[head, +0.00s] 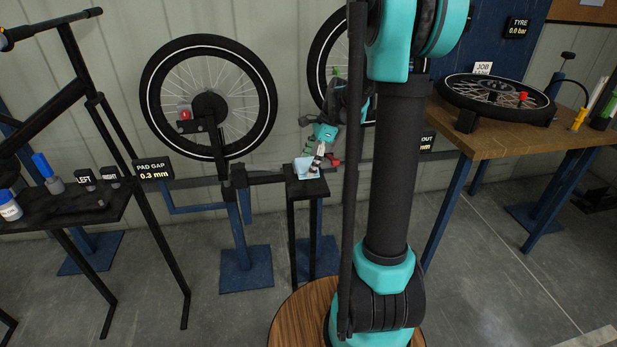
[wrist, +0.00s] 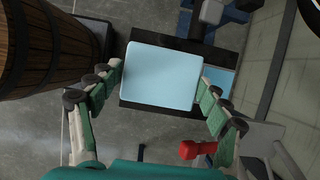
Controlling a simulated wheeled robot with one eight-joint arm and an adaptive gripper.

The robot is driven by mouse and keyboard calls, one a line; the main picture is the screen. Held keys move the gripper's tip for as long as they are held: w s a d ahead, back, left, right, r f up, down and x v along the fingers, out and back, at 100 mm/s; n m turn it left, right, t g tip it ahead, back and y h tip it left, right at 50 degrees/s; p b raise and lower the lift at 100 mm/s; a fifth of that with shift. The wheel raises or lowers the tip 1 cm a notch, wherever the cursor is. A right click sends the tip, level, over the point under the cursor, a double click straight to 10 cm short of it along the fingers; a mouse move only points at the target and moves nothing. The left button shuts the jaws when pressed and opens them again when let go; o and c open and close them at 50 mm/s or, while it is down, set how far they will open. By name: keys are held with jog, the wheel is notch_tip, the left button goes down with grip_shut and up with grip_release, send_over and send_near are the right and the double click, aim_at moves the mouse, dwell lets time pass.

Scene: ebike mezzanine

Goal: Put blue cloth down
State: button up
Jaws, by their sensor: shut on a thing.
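The blue cloth (wrist: 163,76) is a light blue, rounded square between my gripper's (wrist: 162,82) two green-padded fingers in the wrist view. My gripper is shut on it, one finger at each side. In the head view the cloth (head: 306,168) is small and pale, at the top of a narrow black stand (head: 304,187). My gripper (head: 318,160) is above it there, partly hidden by my own arm. In the wrist view the black stand (wrist: 150,103) lies below the cloth. I cannot tell whether the cloth touches the stand.
A red-handled item (wrist: 198,149) is near the right finger in the wrist view. A wooden barrel (wrist: 45,45) stands at the left there. In the head view a mounted wheel (head: 262,100) is left of the stand, and a wooden workbench (head: 490,140) with a wheel is at right.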

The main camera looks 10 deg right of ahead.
aim_at(309, 185)
jog(key=shift+f, duration=2.85)
jog(key=shift+f, duration=0.15)
jog(key=o, duration=1)
jog(key=v, duration=1.1)
jog(key=shift+s+a+f+n+t+h, duration=0.15)
jog(key=shift+s+f+n+t+h, duration=0.6)
jog(key=shift+s+f+n, duration=1.8)
jog(key=shift+s+a+f+n+t+h, duration=0.1)
jog(key=shift+s+f+n+t+h, duration=0.8)
jog(key=shift+s+n, duration=3.25)
jog(key=shift+s+a+f+n+t+h, duration=0.15)
jog(key=shift+s+f+n+t+h, duration=0.4)
jog(key=shift+s+f+n, duration=2.7)
